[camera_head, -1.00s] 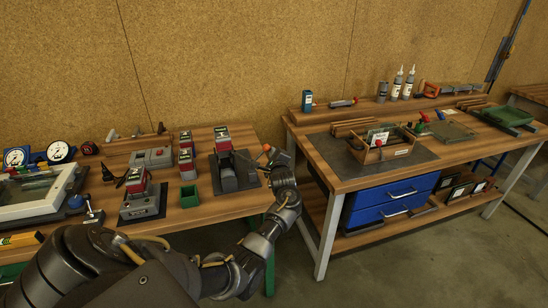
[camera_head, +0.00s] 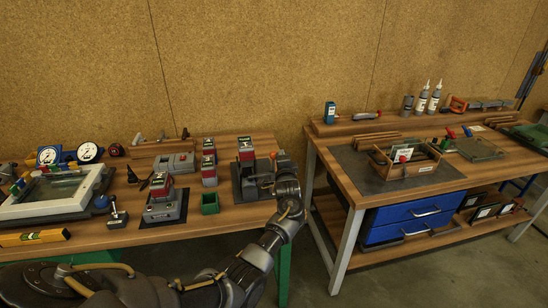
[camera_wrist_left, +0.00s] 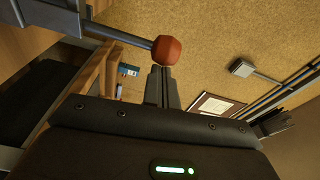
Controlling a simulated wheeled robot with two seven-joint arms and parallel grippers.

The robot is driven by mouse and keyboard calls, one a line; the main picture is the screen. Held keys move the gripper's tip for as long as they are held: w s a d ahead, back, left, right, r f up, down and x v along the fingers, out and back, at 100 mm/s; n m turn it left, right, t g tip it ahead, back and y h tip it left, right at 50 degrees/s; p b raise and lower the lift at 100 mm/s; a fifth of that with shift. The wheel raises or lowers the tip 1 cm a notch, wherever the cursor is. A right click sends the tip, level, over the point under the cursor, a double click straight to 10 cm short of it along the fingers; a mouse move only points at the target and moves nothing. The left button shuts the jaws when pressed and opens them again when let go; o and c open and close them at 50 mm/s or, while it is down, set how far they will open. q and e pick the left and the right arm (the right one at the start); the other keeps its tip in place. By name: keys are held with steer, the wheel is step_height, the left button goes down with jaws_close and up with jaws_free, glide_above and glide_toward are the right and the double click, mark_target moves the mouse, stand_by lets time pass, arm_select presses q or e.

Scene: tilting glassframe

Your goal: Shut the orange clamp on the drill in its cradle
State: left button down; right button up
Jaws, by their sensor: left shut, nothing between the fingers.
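The drill (camera_head: 246,150) stands in a dark grey cradle (camera_head: 240,190) at the right end of the left bench, its red-and-grey base up. The clamp's orange ball knob (camera_head: 276,155) shows just right of the drill. In the left wrist view the knob (camera_wrist_left: 166,50) sits on the end of a grey lever. My left gripper (camera_head: 284,163) is at the right side of the cradle, close to the knob. Its fingers (camera_wrist_left: 160,85) are shut and empty, with their tips just below the knob in the wrist view. Whether they touch it I cannot tell. My right gripper is out of view.
A white-framed glass pane (camera_head: 60,196) lies at the far left. The right bench (camera_head: 350,185) stands close beyond a gap, holding a wooden tote (camera_head: 405,166).

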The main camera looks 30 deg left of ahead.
arm_select(q)
steer(key=shift+s+a, duration=0.15)
steer(key=shift+s, duration=0.05)
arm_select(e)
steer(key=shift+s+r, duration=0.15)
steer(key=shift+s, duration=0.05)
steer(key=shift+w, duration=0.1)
arm_select(q)
steer(key=w+d, duration=0.3)
steer(key=d, duration=0.1)
steer(key=a+b+v, duration=0.1)
steer(key=v, duration=0.8)
steer(key=shift+s+r+b, duration=0.3)
steer(key=shift+r+b, duration=0.05)
steer(key=shift+r, duration=0.05)
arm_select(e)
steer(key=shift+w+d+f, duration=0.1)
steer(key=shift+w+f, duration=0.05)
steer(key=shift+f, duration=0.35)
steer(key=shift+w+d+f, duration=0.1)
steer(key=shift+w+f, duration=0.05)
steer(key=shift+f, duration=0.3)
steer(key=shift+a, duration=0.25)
